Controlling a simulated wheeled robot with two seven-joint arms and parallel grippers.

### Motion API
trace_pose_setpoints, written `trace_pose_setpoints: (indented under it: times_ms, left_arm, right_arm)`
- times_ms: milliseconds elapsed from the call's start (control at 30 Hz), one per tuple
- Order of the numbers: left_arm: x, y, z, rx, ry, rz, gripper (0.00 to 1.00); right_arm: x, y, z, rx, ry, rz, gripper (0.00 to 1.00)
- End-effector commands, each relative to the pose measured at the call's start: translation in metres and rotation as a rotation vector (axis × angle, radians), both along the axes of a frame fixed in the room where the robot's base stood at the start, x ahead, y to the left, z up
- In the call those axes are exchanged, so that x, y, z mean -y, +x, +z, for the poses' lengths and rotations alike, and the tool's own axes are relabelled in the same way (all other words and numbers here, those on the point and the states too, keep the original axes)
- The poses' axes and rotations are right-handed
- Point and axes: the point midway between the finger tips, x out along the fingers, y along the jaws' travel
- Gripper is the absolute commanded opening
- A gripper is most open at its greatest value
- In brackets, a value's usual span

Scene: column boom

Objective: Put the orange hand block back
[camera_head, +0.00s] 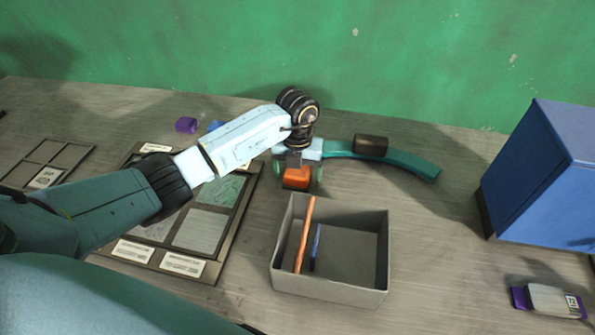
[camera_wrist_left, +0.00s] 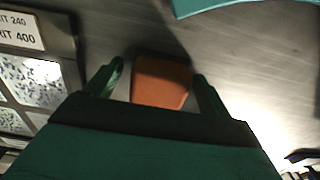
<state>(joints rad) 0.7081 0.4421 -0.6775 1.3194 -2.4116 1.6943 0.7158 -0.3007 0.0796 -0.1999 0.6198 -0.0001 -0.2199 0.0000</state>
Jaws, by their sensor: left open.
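The orange hand block (camera_head: 296,177) lies on the table just behind the grey open box. It also shows in the left wrist view (camera_wrist_left: 160,82). My left gripper (camera_head: 298,170) points down at it and is open, with one green finger on each side of the block. In the left wrist view, small gaps show between the block and the fingers (camera_wrist_left: 157,80). The lower part of the block is hidden by the gripper body there. My right gripper is not in view.
The grey box (camera_head: 330,291) holds an orange stick (camera_head: 305,235) and a blue one (camera_head: 316,247). A labelled grit board (camera_head: 213,268) lies left. A teal curved piece (camera_head: 415,165) with a dark block (camera_head: 370,145) lies right. A blue cabinet (camera_head: 545,175) stands far right.

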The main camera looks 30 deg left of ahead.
Motion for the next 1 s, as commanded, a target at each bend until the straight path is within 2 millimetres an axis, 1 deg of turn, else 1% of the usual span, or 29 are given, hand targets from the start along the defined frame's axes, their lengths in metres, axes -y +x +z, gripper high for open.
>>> trace_pose_setpoints:
  times_ms: [133,233,367,500,600,700,833,1000]
  left_arm:
    - [0.0,0.0,0.005,0.0,-0.001,0.0,0.82]
    - [0.0,0.001,0.017,0.003,0.0,0.0,0.82]
    - [-0.001,0.001,0.043,0.005,0.0,-0.001,0.82]
    - [0.0,0.002,0.075,0.006,0.001,-0.001,0.82]
    - [0.0,0.001,0.094,0.005,0.0,-0.001,0.82]
    - [0.0,0.001,0.108,0.003,0.001,0.0,0.82]
    - [0.0,0.0,0.12,0.001,0.0,-0.001,0.82]
    - [0.0,0.0,0.124,0.0,0.0,0.0,0.82]
  right_arm:
    - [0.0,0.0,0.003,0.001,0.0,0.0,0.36]
    - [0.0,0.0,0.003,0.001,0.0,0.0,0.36]
    - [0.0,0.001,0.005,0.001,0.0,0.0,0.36]
    - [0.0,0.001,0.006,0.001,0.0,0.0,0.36]
    - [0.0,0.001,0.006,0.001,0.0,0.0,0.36]
    - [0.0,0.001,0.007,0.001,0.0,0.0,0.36]
    - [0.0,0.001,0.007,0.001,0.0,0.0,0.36]
    - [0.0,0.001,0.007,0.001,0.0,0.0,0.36]
